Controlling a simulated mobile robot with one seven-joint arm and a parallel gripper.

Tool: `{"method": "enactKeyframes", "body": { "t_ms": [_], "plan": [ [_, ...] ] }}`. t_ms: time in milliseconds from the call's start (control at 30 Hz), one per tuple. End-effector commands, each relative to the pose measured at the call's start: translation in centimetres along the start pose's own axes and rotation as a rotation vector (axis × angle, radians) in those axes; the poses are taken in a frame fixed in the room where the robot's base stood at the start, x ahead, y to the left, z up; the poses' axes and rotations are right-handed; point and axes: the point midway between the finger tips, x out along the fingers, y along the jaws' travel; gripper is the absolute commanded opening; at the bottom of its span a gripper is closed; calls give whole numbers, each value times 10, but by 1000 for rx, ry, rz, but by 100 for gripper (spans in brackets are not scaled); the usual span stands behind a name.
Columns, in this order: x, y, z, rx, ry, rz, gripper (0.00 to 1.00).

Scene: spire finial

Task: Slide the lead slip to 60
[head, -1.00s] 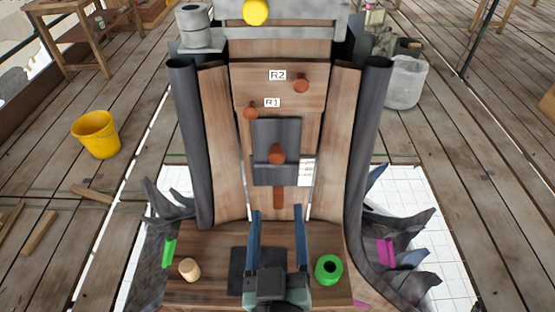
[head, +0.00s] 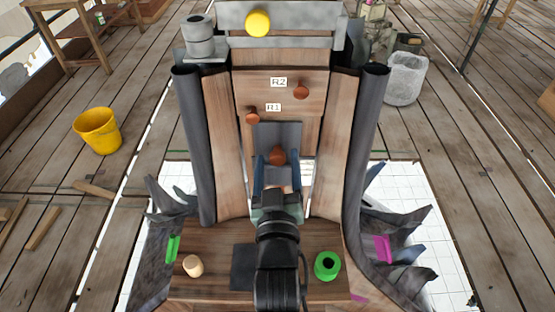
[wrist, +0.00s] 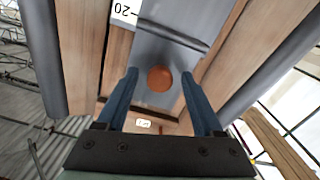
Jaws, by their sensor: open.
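The lead slip is a grey plate (head: 278,133) set in the wooden panel, with a round red-brown knob (head: 277,156) on its face. In the wrist view the slip (wrist: 165,45) has a raised ridge, and its knob (wrist: 160,78) shows between my fingertips. My gripper (head: 277,162) is open, with one blue finger on each side of the knob; it also shows in the wrist view (wrist: 159,76). I cannot tell whether the fingers touch the knob. A white scale (wrist: 126,10) beside the slip shows "-20" in part; the rest is cut off or hidden.
Two knobs sit higher on the panel, by labels R1 (head: 273,107) and R2 (head: 278,82). Dark curved lead sheets (head: 196,145) flank the panel. A green ring (head: 327,265) and a wooden peg (head: 193,265) stand on the lower board. A yellow ball (head: 257,22) rests on top.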

Motion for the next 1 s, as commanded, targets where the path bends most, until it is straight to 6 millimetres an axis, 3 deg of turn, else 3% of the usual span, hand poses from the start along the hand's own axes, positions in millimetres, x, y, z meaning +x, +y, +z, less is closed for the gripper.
{"method": "enactKeyframes", "body": {
  "t_ms": [300,667,1000],
  "plan": [
    [2,0,0,0,1,0,67],
    [2,0,0,0,1,0,2],
    [2,0,0,0,0,0,0]
  ]
}}
